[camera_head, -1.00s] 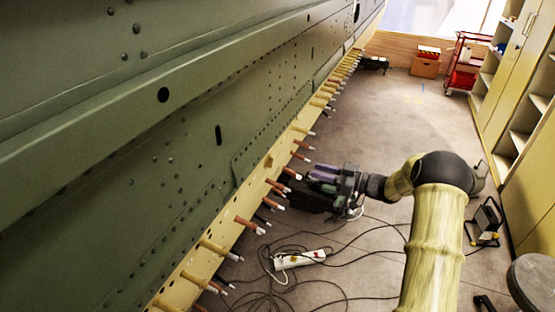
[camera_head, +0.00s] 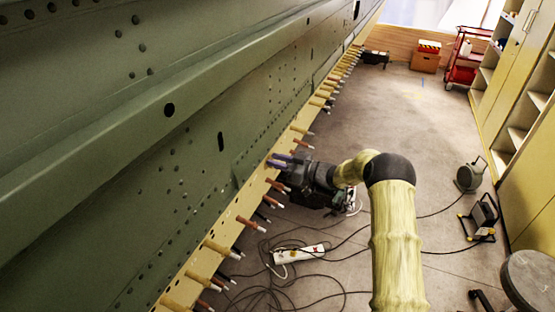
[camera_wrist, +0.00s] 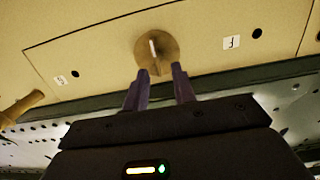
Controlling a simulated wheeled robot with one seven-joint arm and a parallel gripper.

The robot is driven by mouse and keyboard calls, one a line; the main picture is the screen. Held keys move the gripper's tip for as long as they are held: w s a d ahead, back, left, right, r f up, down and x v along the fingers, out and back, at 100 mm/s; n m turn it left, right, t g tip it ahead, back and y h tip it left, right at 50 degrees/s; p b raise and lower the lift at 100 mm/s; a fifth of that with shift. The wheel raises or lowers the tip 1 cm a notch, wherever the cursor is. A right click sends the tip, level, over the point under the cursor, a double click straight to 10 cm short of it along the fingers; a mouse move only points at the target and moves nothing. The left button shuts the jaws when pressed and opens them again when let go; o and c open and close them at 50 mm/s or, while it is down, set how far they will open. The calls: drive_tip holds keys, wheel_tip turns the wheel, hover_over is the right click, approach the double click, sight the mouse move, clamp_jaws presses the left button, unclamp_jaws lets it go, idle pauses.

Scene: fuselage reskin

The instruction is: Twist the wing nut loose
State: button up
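The wing nut (camera_wrist: 170,48) shows in the wrist view as a round tan disc with a pale raised wing across its middle, on a yellow panel (camera_wrist: 105,52). My gripper (camera_wrist: 159,70) has two purple fingers, spread apart, with their tips just below and at the lower edge of the disc. No contact with the wing can be made out. In the head view my gripper (camera_head: 278,160) is at the yellow strip along the green fuselage's lower edge, and the wing nut cannot be made out there.
Brown and tan pegs (camera_head: 250,223) stick out from the yellow strip on both sides of my gripper. A power strip (camera_head: 299,254) and loose cables lie on the floor below.

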clamp_jaws()
